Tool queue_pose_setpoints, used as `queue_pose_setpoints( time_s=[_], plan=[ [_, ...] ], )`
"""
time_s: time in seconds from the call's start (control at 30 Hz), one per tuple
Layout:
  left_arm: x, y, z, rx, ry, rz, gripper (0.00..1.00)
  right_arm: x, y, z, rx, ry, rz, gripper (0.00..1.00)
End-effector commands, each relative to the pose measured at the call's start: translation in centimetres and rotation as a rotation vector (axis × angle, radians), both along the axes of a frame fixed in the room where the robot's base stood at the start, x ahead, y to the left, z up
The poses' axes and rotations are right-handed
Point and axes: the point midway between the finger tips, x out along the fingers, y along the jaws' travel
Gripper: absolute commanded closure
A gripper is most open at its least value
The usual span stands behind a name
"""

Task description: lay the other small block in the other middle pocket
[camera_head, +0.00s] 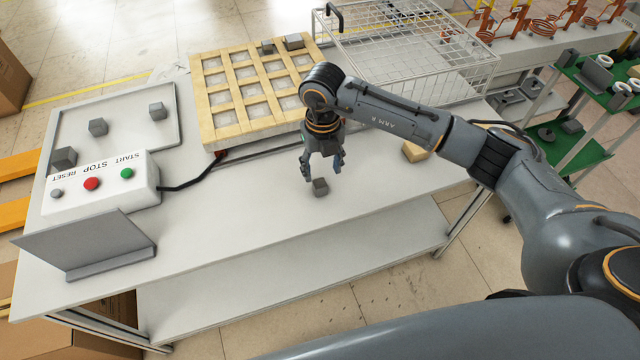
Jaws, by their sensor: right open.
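A small dark grey block (320,187) sits on the white table just below my right gripper (323,172). The right gripper is open, pointing down, with its fingers above and around the back of the block; whether they touch it I cannot tell. A wooden grid tray (203,103) with several square pockets lies behind, at the upper middle. Two grey blocks, one (267,46) and another (293,41), sit at its far row; most other visible pockets look empty. My right arm hides the tray's right corner. My left gripper is not in view.
A pale tray (125,148) at left holds three grey blocks. The button box (100,184), with its black cable, and a grey angled plate (85,245) stand at the left front. A wire basket (400,45) is at the back right. The table's front middle is clear.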

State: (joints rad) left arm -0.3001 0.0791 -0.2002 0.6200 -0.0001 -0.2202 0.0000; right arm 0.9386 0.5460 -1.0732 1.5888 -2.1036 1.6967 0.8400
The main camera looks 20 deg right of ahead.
Motion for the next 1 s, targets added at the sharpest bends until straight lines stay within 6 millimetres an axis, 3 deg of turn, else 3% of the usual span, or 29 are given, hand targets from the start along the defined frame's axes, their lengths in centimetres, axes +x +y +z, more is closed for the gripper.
queue_pose_setpoints(
  time_s=[0.17,0.5,0.77,1.0],
  plan=[
    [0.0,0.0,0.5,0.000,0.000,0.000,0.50,-0.1,0.2,-1.1,0.001,0.003,0.000,0.45],
    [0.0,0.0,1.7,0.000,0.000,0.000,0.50,-0.3,0.6,-5.5,0.001,0.001,-0.001,0.45],
    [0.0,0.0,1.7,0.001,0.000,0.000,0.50,-0.2,0.7,-5.8,0.002,0.000,0.001,0.45],
    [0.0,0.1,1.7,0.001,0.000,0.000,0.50,-0.2,0.6,-5.8,0.002,0.000,0.001,0.94]
  ],
)
